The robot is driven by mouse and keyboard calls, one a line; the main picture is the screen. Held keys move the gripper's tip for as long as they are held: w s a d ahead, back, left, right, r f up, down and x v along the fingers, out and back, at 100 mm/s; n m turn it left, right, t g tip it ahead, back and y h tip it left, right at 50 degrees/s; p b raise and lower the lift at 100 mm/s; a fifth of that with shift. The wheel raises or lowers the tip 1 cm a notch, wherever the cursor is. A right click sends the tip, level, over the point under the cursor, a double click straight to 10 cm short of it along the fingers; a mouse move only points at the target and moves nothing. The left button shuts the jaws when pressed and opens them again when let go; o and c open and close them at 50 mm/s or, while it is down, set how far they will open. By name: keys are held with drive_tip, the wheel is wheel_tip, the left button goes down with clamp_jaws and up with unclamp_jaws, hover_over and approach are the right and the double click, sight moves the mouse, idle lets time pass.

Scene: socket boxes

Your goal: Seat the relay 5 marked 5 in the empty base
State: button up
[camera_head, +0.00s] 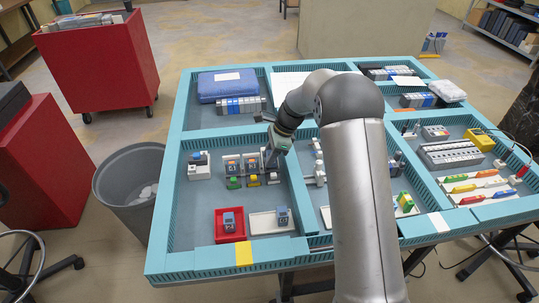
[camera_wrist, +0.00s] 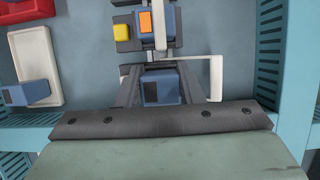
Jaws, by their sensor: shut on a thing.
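My gripper (camera_head: 278,146) is shut on a blue relay (camera_wrist: 162,88), whose dark face shows between the two fingers in the wrist view. No number on it is readable. It is at the right end of a row of bases, beside a base holding a relay with an orange label (camera_wrist: 145,22) and a yellow button (camera_wrist: 122,32). A thin white bracket (camera_wrist: 217,78) stands right beside the held relay. The base beneath is mostly hidden by my gripper, so I cannot tell whether the relay touches it.
A white tray (camera_wrist: 45,45) holds another blue relay (camera_wrist: 30,93); a red tray (camera_head: 230,238) holds one too. Another base with a relay (camera_head: 199,165) stands left of the row. Teal divider walls (camera_wrist: 295,100) run close to my gripper.

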drive_tip(key=shift+f+b, duration=0.35)
drive_tip(key=shift+f, duration=0.35)
